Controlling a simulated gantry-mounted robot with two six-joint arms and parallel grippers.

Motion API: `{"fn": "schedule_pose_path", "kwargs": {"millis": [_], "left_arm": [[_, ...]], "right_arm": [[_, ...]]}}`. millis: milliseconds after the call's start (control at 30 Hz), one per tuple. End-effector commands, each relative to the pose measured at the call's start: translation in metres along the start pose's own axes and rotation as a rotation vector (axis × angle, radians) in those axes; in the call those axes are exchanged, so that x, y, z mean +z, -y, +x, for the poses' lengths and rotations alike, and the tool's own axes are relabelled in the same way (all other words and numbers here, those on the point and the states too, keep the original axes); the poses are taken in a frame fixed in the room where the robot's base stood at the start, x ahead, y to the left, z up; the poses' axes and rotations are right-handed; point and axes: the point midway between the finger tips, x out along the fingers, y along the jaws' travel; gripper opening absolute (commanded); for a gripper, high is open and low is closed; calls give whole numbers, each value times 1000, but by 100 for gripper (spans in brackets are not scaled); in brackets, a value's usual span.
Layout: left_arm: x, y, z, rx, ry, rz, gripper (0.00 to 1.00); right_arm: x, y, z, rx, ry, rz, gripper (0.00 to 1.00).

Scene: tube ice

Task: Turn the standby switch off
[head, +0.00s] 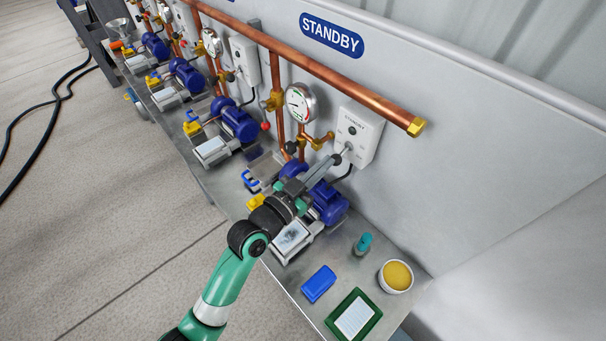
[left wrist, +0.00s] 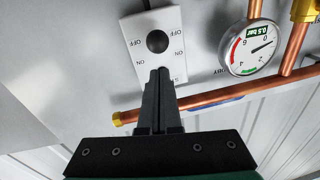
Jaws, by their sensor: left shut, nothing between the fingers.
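The standby switch box (head: 365,136) is a white box on the wall under the STANDBY sign. In the left wrist view the box (left wrist: 173,20) appears upside down, with OFF and ON marks on both sides. Its round black knob (left wrist: 157,41) appears level with the OFF marks; the tilted view leaves its exact setting unclear. My left gripper (head: 345,152) is shut and empty, its tips in front of the box. In the left wrist view the closed fingertips (left wrist: 160,72) lie just below the knob in the picture, near the ON marks. I cannot tell whether they touch the box. My right gripper is not in view.
A copper pipe (head: 330,74) runs along the wall above the box. A pressure gauge (head: 300,103) is left of it. Blue pumps (head: 327,203) line the bench below. A blue box (head: 318,284), a green-framed tray (head: 372,318) and a yellow-filled bowl (head: 397,289) stand at the near end.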

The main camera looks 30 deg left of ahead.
Motion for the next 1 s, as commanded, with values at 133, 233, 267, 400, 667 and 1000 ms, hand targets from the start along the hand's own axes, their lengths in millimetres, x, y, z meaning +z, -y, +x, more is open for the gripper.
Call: {"fn": "schedule_pose_path", "kwargs": {"millis": [133,233,267,400,667,1000], "left_arm": [[-25,-5,-14,11,-4,-1,0],[-10,-6,-41,10,0,-2,0],[-8,-6,-49,10,0,-1,0],[-3,-6,-80,9,0,-1,0],[0,-6,-110,10,-3,-1,0],[-1,-6,-112,10,-3,-1,0]], "right_arm": [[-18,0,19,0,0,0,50],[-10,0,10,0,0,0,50],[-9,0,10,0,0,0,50],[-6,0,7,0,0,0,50],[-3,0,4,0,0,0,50],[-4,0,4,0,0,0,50]]}}
